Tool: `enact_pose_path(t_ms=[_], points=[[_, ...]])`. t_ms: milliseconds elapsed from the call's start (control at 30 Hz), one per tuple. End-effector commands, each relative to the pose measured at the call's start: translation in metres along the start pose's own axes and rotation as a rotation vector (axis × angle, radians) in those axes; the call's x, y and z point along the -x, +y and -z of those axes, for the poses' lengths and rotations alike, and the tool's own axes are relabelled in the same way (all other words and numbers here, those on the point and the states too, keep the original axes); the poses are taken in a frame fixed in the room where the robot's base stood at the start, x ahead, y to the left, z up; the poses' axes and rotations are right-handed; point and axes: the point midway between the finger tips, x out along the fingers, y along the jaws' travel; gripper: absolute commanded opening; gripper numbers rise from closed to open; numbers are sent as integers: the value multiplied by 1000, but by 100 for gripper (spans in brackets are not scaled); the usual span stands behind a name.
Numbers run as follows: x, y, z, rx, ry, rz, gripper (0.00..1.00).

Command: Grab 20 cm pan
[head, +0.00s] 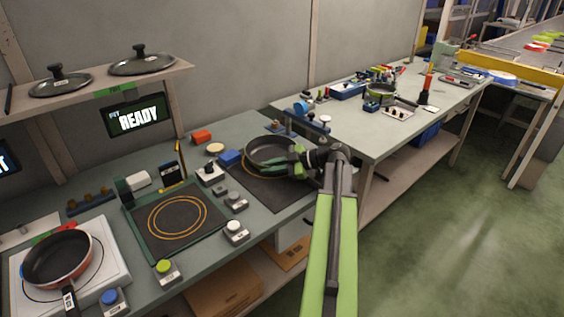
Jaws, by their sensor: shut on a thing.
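A dark pan (268,150) sits over a black mat (268,186) toward the right end of the near bench. My gripper (297,161) is at the pan's right side and is shut on it, with its green and black fingers over the near right part. The pan's handle is hidden behind my gripper and arm. A second pan (57,258), dark inside with a reddish outside, rests on a white plate at the lower left. I cannot read a size on either pan.
A square pad with orange rings (176,217) lies mid-bench, with several knobs and weights around it. Two lids (142,61) rest on the shelf above a READY screen (138,119). A second bench (392,133) stands behind to the right. Green floor is clear at right.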

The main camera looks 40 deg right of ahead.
Motion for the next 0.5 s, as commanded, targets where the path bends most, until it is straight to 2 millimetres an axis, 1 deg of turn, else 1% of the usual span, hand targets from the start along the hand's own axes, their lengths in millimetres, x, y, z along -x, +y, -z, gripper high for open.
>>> enact_pose_path(t_ms=[167,267,367,500], points=[[1,0,0,-1,-2,1,0],[3,2,5,-1,-2,1,0],[7,8,16,-1,-1,1,0],[16,20,38,-1,-1,0,0]])
